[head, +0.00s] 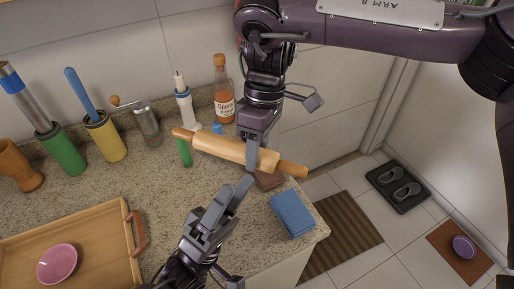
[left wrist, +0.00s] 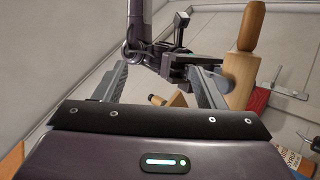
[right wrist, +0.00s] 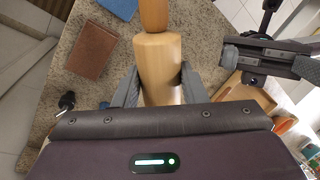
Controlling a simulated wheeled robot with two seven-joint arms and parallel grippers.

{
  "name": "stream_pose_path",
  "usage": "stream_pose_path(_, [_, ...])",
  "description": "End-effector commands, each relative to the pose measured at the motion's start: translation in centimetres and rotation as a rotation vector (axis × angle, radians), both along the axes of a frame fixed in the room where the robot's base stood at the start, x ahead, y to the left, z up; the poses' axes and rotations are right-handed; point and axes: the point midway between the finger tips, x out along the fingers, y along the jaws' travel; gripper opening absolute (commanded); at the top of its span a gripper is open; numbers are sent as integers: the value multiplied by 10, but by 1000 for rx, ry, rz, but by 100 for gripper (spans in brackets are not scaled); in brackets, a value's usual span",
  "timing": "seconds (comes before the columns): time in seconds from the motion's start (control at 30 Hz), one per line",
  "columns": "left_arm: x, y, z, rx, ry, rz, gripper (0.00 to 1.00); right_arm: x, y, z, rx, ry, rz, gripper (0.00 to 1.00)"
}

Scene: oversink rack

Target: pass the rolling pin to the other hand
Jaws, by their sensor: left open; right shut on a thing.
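The wooden rolling pin (head: 225,148) is held level above the counter by my right gripper (head: 256,158), which is shut around its barrel toward the right end. In the right wrist view the rolling pin (right wrist: 158,65) lies between the two fingers of the right gripper (right wrist: 157,85). My left gripper (head: 238,187) is open and empty, just below and left of the right gripper. In the left wrist view the rolling pin (left wrist: 240,75) shows beside the right finger of the left gripper (left wrist: 163,75), outside the gap between its fingers.
The granite counter (head: 165,195) holds a wooden tray (head: 100,235) with a pink bowl (head: 57,263) at left. A blue block (head: 292,214) and brown block (head: 268,180) lie near the right edge.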

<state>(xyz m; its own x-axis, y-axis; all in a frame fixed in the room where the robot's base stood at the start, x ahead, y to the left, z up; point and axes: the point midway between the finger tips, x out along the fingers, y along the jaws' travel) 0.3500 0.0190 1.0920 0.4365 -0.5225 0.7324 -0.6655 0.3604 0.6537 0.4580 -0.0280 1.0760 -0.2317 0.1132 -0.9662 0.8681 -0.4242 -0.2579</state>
Motion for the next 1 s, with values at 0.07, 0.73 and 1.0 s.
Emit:
stream_pose_path(0.07, [-15,-27,-33,-19,239,-177,64,0,0,1,1,-1,1,3])
stream_pose_path(0.73, [-137,-84,-349,410,1323,-412,64,0,0,1,1,-1,1,3])
stream_pose_path(1.0, [-141,-26,-485,880,1240,-157,64,0,0,1,1,-1,1,3])
